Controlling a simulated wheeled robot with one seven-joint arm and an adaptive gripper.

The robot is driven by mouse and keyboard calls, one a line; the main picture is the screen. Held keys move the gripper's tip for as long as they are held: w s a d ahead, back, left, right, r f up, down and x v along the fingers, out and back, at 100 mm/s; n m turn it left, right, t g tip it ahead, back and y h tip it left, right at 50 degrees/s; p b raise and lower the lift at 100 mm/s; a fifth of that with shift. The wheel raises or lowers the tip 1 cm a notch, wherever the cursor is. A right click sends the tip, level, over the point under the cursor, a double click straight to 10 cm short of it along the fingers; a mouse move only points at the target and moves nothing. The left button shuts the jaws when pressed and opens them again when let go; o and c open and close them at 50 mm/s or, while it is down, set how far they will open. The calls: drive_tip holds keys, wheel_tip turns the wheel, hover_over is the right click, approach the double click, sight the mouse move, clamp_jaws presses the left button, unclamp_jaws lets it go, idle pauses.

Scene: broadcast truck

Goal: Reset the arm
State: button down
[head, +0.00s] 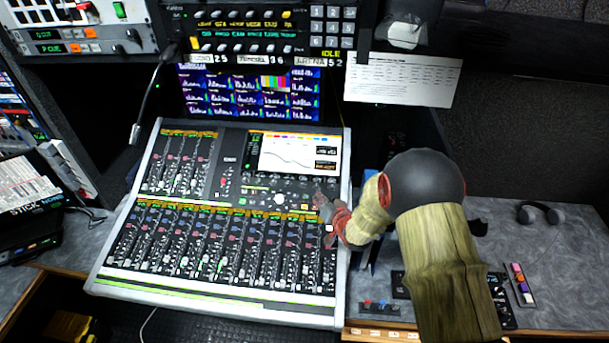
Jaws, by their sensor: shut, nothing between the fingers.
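My gripper (325,215) is over the right side of the audio mixing console (341,185), near its right-hand controls. Its fingers are dark grey with red parts behind them, and they are shut with nothing seen between them. Whether the fingertips touch the console cannot be told. My arm (445,250) reaches in from the lower right, bent at a dark round joint. It hides part of the desk behind it.
A monitor (248,92) and rack panels stand behind. A paper sheet (402,80) hangs at the back. Headphones (539,213) lie on the grey desk (570,265), which has free room at right.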

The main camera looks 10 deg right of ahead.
drive_tip(key=s+d+r+n+g+h+b, duration=0.1)
drive_tip(key=s+r, duration=0.4)
drive_tip(key=r, duration=0.4)
drive_tip(key=s+d+r+n+g+h+b, duration=0.15)
drive_tip(key=s+r, duration=0.25)
drive_tip(key=r, duration=0.5)
drive_tip(key=s+a+r+n+g+b, duration=0.1)
drive_tip(key=s+a+r+g, duration=0.1)
drive_tip(key=s, duration=1.3)
drive_tip(key=s+a+r+g+b, duration=0.1)
drive_tip(key=s+a+r+g, duration=0.1)
drive_tip(key=s, duration=1.3)
drive_tip(key=shift+s+r+n+g, duration=0.25)
drive_tip(key=shift+r+n+g, duration=0.1)
drive_tip(key=shift+r, duration=0.5)
drive_tip(key=shift+y, duration=0.25)
drive_tip(key=shift+f+b, duration=0.1)
drive_tip(key=shift+b, duration=0.25)
